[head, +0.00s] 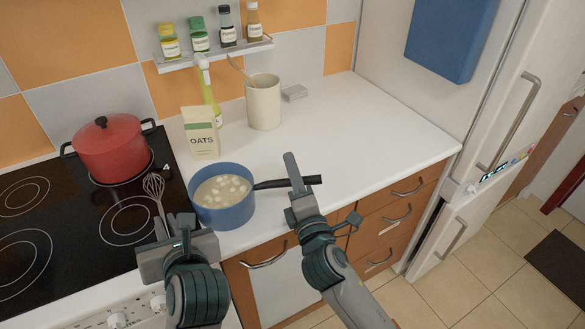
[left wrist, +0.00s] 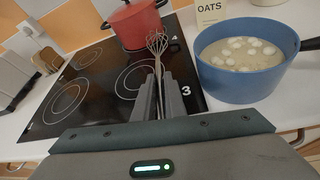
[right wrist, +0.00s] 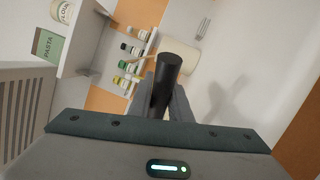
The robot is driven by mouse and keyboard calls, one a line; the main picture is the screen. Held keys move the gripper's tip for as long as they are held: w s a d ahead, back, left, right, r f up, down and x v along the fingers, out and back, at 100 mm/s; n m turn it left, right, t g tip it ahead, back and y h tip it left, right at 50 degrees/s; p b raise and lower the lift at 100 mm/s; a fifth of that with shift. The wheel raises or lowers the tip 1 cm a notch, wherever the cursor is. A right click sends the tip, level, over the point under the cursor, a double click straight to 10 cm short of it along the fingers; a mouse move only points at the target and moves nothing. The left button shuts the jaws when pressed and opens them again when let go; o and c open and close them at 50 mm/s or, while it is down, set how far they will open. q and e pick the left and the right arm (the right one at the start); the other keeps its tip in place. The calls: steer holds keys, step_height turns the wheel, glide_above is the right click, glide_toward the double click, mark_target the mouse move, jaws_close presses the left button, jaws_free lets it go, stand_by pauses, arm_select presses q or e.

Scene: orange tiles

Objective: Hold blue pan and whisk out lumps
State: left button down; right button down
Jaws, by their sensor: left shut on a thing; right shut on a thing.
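The blue pan (head: 224,207) stands on the white counter just right of the hob, with white lumps in pale liquid (head: 222,190). It also shows in the left wrist view (left wrist: 241,80). My right gripper (head: 294,187) is shut on the pan's black handle (head: 268,184), whose end shows between the fingers in the right wrist view (right wrist: 173,66). My left gripper (head: 170,232) is shut on the whisk (head: 154,188). The whisk's wire head (left wrist: 157,42) points up, left of the pan and apart from it, over the hob's right edge.
A red lidded pot (head: 110,152) stands on the black hob (head: 60,215). An oats box (head: 200,134), a bottle (head: 208,88) and a cream utensil jar (head: 264,104) stand behind the pan. A spice shelf (head: 215,55) hangs above.

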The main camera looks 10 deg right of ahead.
stand_by(0.4)
steer(key=c, duration=1.6)
jaws_free()
steer(key=shift+o, duration=0.2)
steer(key=v, duration=1.2)
